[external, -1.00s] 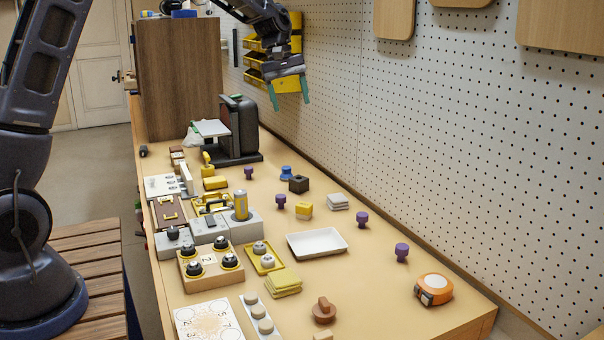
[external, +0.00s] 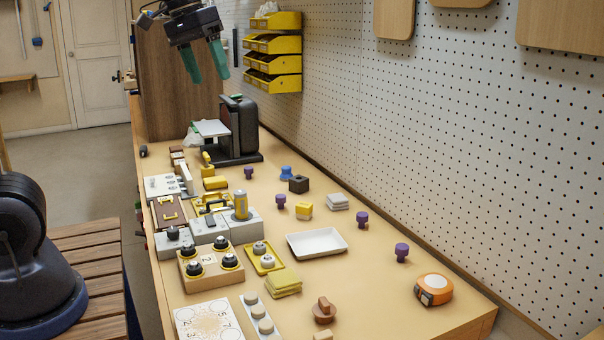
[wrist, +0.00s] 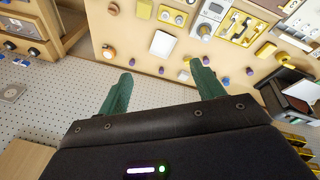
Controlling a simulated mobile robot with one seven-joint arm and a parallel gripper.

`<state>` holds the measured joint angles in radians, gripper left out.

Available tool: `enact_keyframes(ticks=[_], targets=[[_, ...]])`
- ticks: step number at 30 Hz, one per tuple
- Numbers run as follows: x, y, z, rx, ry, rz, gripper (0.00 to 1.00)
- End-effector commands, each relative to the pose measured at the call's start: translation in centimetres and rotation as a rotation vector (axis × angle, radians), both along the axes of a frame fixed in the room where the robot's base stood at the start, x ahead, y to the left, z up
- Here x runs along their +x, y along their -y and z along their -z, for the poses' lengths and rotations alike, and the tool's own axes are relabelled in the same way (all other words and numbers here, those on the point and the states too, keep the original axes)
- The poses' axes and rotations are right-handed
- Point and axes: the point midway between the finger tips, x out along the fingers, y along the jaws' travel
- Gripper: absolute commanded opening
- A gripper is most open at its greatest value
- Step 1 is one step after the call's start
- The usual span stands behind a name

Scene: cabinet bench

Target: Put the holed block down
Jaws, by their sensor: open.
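A small dark brown block (external: 299,184) sits on the bench right of the middle, next to a blue knob; it seems to have a dark hole in its top, and I take it for the holed block. My gripper (external: 209,76) is high above the far part of the bench, well away from the block. Its green fingers are spread, with nothing between them. The wrist view also shows the open gripper (wrist: 161,72), with the bench beyond it. I cannot pick out the dark block surely in the wrist view.
A black machine (external: 238,128) and a tall wooden cabinet (external: 180,75) stand at the far end. Yellow bins (external: 273,62) hang on the pegboard. A white tray (external: 317,243), purple knobs and an orange tape measure (external: 434,289) lie on the bench. Free surface lies around the tray.

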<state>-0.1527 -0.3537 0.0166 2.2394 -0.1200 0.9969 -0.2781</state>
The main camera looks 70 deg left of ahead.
Motion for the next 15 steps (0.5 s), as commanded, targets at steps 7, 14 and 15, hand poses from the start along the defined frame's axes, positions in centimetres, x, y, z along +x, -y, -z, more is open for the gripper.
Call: enact_keyframes(ticks=[7,14,15], targets=[[-7.4,2.9,0.8,0.096,0.065,0.206,0.67],[-12.9,4.2,2.6,0.179,0.114,0.373,0.67],[-13.5,4.4,2.9,0.191,0.12,0.394,0.67]])
